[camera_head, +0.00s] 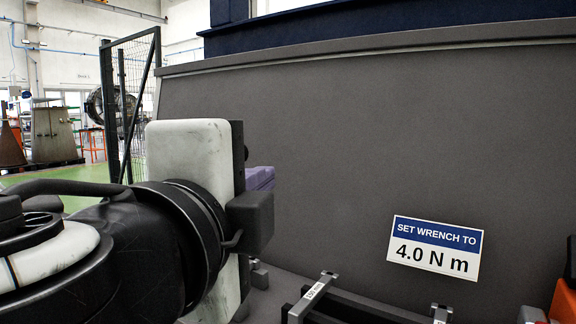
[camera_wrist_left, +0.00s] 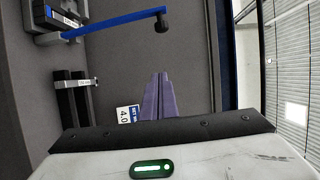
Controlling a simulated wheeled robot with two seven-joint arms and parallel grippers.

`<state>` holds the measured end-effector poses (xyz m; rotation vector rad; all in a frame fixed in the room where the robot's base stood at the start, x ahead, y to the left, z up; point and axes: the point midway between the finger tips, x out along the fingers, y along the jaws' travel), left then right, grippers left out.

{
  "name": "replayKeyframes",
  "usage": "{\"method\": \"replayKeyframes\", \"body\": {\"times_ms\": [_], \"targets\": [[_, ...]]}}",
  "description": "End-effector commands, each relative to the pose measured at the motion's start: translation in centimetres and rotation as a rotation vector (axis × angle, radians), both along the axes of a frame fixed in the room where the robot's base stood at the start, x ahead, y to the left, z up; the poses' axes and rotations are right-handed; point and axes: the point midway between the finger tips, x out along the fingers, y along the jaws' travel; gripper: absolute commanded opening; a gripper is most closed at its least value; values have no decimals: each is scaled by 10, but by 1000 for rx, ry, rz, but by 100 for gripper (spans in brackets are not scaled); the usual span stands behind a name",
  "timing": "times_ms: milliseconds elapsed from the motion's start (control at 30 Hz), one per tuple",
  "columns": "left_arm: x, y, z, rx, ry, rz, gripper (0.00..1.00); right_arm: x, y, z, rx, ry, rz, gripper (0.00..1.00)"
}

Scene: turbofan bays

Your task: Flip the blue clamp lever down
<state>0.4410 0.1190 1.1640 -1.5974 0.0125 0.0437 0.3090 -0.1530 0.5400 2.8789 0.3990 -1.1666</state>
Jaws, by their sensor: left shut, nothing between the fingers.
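The blue clamp lever (camera_wrist_left: 112,23) shows in the left wrist view at the top left. It is a long blue bar with a black knob (camera_wrist_left: 161,24) at its right end, and its other end meets a grey clamp body (camera_wrist_left: 62,20). My left gripper (camera_wrist_left: 158,76) has purple fingers that are shut with nothing between them. They are apart from the lever, below the knob in that picture. In the head view only a bit of purple (camera_head: 261,178) shows behind my left wrist. The lever does not show in the head view. My right gripper is not in view.
A dark grey panel (camera_head: 330,140) fills the background and carries a sign (camera_head: 435,248) reading "SET WRENCH TO 4.0 N m". A dark rail fixture (camera_head: 365,308) with grey brackets stands low in front. An orange object (camera_head: 564,300) is at the right edge. A mesh fence (camera_head: 133,95) stands behind left.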

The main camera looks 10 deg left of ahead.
Motion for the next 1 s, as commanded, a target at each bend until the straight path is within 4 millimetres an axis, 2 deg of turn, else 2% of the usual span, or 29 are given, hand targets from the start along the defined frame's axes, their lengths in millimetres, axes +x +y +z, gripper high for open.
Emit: {"method": "replayKeyframes", "body": {"times_ms": [133,567,1000], "targets": [[-6,9,8,23,-32,34,0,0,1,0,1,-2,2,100],[-5,8,8,22,-31,31,0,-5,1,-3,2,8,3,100],[23,11,6,18,-23,34,0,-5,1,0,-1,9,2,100]]}}
